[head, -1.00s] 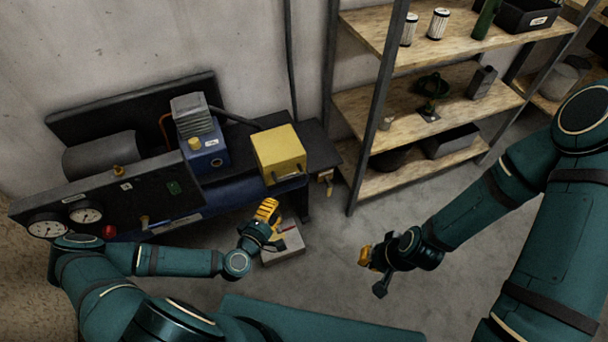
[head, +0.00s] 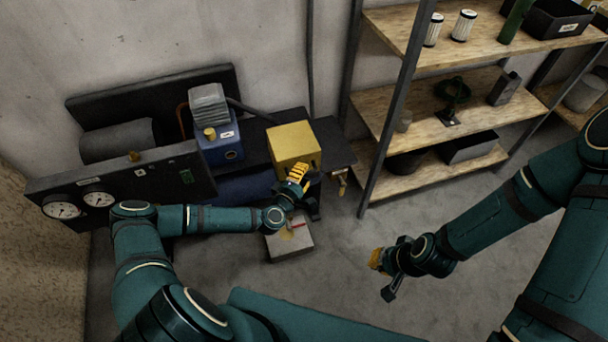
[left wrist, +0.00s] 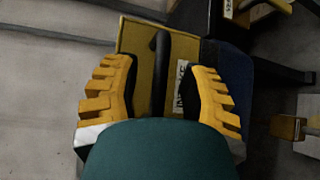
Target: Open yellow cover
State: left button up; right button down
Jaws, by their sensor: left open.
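The yellow cover (head: 292,143) is a box-shaped yellow housing on the right part of the dark machine bench. In the left wrist view the cover's face (left wrist: 142,45) shows a black handle (left wrist: 160,68) and a white label (left wrist: 182,86). My left gripper (head: 299,177) is at the cover's lower front edge. In the left wrist view its yellow fingers (left wrist: 160,85) are apart, one on each side of the handle, with nothing seen gripped. Contact with the handle cannot be told. My right gripper (head: 376,262) hangs over the floor, away from the cover; its jaws are unclear.
A blue compressor (head: 219,143) stands left of the cover. A gauge panel (head: 120,184) is at the bench's front left. A grey block (head: 288,242) lies on the floor below my left gripper. A wooden shelf rack (head: 440,119) stands right. Floor between is clear.

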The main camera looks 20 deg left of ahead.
pick_arm(q)
jog(key=shift+w, duration=0.35)
grip_shut()
jog(key=shift+r, duration=0.1)
